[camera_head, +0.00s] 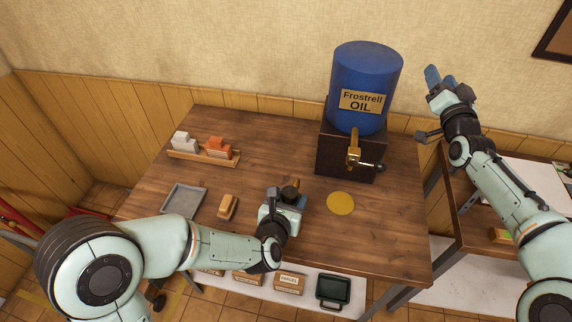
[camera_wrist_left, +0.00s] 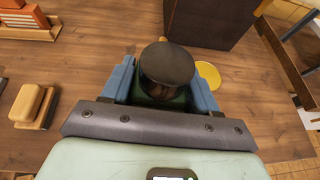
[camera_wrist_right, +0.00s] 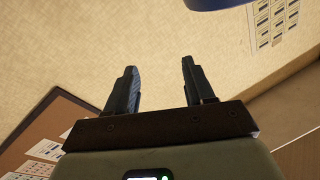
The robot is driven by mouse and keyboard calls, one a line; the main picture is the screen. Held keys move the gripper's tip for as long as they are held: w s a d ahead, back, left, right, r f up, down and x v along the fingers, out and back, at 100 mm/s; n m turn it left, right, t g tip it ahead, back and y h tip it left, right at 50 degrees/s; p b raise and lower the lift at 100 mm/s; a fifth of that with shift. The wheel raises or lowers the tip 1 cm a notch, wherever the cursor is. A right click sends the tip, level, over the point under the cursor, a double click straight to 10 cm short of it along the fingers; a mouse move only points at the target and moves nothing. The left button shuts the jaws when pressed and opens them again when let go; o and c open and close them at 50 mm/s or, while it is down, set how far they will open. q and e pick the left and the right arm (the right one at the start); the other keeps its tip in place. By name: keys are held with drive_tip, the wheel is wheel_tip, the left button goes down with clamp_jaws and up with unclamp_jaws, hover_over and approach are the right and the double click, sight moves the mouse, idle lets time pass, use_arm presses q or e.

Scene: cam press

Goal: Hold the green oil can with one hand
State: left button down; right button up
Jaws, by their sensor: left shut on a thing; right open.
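The green oil can (camera_wrist_left: 160,94) stands between the fingers of my left gripper (camera_wrist_left: 162,82) in the left wrist view. Its dark round top covers most of its green body. In the head view, the can's dark top (camera_head: 290,193) shows at my left gripper (camera_head: 288,198), over the front middle of the table. The left fingers are shut on the can from both sides. My right gripper (camera_head: 441,78) is raised at the right, beside the blue drum and away from the can. In the right wrist view the right gripper (camera_wrist_right: 158,65) is open and empty.
A blue Frostrell oil drum (camera_head: 364,80) sits on a dark box (camera_head: 338,160) with a brass tap (camera_head: 353,150). A yellow disc (camera_head: 341,203) lies in front. A grey tray (camera_head: 184,201), a tan brush-like block (camera_head: 228,207) and a wooden rack (camera_head: 190,156) are at left.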

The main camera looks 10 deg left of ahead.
drive_tip(key=s+a+r+n+g+y, duration=0.1)
drive_tip(key=s+a+r+n+y, duration=0.4)
drive_tip(key=a, duration=0.4)
drive_tip(key=s+a+r+n+y, duration=0.4)
drive_tip(key=s+a+r, duration=0.2)
drive_tip(key=a, duration=0.4)
drive_tip(key=s+a+r+n+g+y, duration=0.1)
drive_tip(key=s+a+r+n+y, duration=0.4)
drive_tip(key=a, duration=0.4)
drive_tip(key=w+d+f+m+g+h, duration=0.1)
drive_tip(key=w+f+m+g+h, duration=0.2)
drive_tip(key=w+f+m+h, duration=0.65)
drive_tip(key=m+g+h, duration=0.7)
drive_tip(key=m+g, duration=0.7)
drive_tip(key=m, duration=0.6)
hover_over(286, 190)
wheel_tip(286, 190, down, 20)
drive_tip(key=shift+w+f, duration=0.1)
drive_tip(key=shift+a, duration=0.1)
drive_tip(key=shift+f, duration=3.9)
